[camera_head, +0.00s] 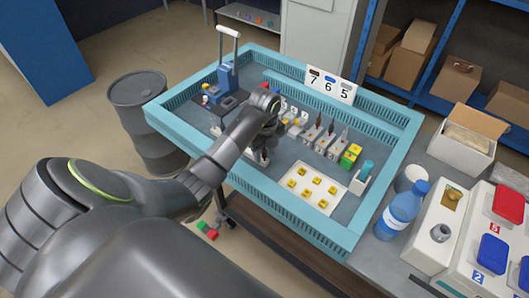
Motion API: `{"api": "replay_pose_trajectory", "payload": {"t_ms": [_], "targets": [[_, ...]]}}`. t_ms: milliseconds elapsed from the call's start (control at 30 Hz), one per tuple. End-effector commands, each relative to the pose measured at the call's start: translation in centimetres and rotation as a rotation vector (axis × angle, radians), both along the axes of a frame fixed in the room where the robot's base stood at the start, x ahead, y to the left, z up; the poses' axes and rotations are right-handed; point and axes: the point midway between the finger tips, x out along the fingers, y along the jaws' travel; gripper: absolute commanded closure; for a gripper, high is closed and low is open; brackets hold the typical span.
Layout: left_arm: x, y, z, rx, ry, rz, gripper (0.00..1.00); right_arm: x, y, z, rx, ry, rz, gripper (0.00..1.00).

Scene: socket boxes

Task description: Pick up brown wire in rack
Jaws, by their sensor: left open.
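A light blue crate (388,192) stands on the table and holds a row of white socket boxes (328,139). Thin dark wires stand upright in the row; one brownish wire (345,134) is near its right end, but its exact colour is hard to tell. My left arm reaches in from the left over the crate. My left gripper (260,156) points down, open, at the near left of the row, apart from that wire. The arm hides part of the row's left end. My right gripper is not in view.
A sign with 7, 6, 5 (330,84) stands at the crate's back edge. A white plate (312,190) with several yellow pieces lies at the front. A blue press (226,80) is at the back left. A blue bottle (403,208) stands right, outside the crate.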

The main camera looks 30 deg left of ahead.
Motion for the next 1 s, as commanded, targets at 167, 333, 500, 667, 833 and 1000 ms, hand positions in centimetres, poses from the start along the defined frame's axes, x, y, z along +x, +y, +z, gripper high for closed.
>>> {"api": "replay_pose_trajectory", "payload": {"t_ms": [167, 333, 500, 667, 833, 1000], "targets": [[0.0, 0.0, -0.2, 0.000, -0.001, -0.001, 0.59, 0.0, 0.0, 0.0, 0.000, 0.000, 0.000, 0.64], [0.0, 0.0, -0.1, 0.000, -0.001, -0.001, 0.74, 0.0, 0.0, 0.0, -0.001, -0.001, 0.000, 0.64], [0.0, 0.0, -0.1, 0.000, -0.001, -0.001, 0.97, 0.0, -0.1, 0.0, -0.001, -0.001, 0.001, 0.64], [0.0, 0.0, -0.1, 0.000, -0.001, -0.001, 1.00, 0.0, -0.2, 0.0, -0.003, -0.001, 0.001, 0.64], [0.0, 0.0, 0.0, 0.001, -0.001, -0.001, 1.00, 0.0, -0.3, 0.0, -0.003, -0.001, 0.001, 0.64], [0.1, 0.1, 1.6, 0.001, -0.004, -0.002, 1.00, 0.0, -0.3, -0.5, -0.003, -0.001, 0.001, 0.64]]}}
